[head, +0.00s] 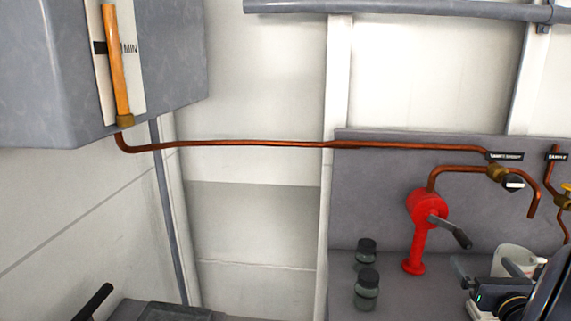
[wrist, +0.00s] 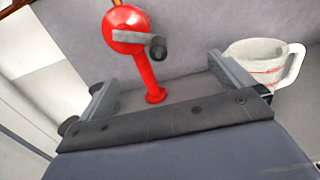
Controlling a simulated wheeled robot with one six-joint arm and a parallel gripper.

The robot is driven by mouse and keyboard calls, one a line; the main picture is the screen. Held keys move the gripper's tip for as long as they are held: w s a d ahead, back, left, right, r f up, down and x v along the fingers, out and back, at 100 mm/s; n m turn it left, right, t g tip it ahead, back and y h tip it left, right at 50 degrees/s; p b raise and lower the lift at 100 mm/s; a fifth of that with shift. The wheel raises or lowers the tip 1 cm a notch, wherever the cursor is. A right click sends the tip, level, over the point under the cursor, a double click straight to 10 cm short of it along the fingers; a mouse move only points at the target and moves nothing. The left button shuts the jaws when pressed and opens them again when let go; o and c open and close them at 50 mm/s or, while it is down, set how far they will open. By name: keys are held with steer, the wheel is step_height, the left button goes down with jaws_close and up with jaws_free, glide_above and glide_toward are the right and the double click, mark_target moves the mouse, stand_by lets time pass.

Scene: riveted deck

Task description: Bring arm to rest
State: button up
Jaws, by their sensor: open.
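My gripper (head: 489,279) is at the lower right of the head view, over the grey bench and in front of the red hand pump. In the wrist view its two fingers (wrist: 166,92) stand wide apart with nothing between them that they touch. The red pump (wrist: 140,62) shows beyond and between the fingers, apart from them. In the head view the pump (head: 419,232) stands upright with its dark crank handle pointing right and down. My arm hides part of the bench at the lower right.
A white measuring jug (head: 514,258) stands right behind my gripper; it also shows in the wrist view (wrist: 268,62), close to the right finger. Two dark-lidded jars (head: 366,270) stand left of the pump. A copper pipe (head: 250,144) runs along the wall from the grey tank (head: 60,90).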

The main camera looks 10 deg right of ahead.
mark_target(468, 238)
steer(key=p+x, duration=0.2)
steer(key=x, duration=0.6)
steer(key=shift+w+r, duration=0.1)
steer(key=shift+w, duration=0.3)
step_height(468, 238, up, 3)
steer(key=p, duration=0.2)
steer(key=shift+d+p, duration=0.15)
steer(key=shift+p, duration=0.25)
steer(key=shift+d+r+p, duration=0.15)
steer(key=shift+r+p, duration=0.8)
steer(key=shift+p, duration=0.3)
steer(key=w+a+r+p, duration=0.2)
steer(key=a+r+p, duration=0.3)
steer(key=a+r, duration=0.15)
steer(key=w+a+f+b, duration=0.1)
steer(key=a+f+b, duration=0.2)
steer(key=a+f, duration=0.2)
steer(key=shift+a+f, duration=0.3)
steer(key=shift+a, duration=0.5)
steer(key=shift+w, duration=0.1)
